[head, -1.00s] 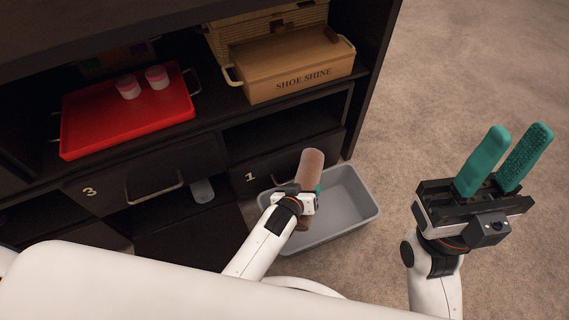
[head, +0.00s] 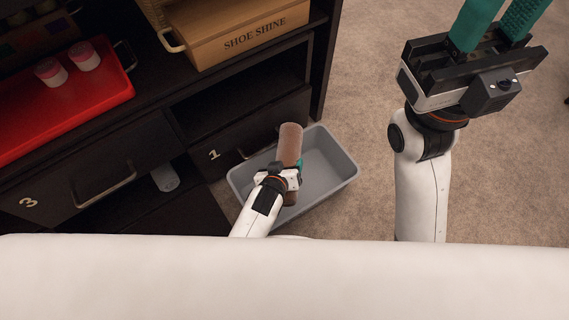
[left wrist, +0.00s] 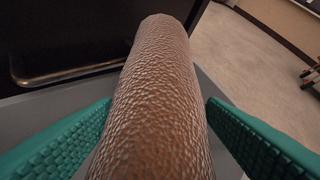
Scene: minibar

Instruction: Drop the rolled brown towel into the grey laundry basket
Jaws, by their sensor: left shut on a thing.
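The rolled brown towel (head: 290,145) is held by my left gripper (head: 284,174), which is shut on it. In the head view the towel is above the left part of the grey laundry basket (head: 337,190), within its outline; its exact height is unclear. In the left wrist view the towel (left wrist: 155,95) runs between the two teal fingers, with parts of the grey basket (left wrist: 215,95) behind. The gripper hides part of the towel. My right gripper (head: 498,18) is open and empty at the upper right, its fingertips cut off by the frame.
The dark cabinet with drawers 1 (head: 225,150) and 3 stands just behind and left of the basket. A shoe shine box (head: 235,35) and a red tray (head: 90,100) with two pink-and-white jars are on it. Carpet (head: 365,100) right of the basket is clear.

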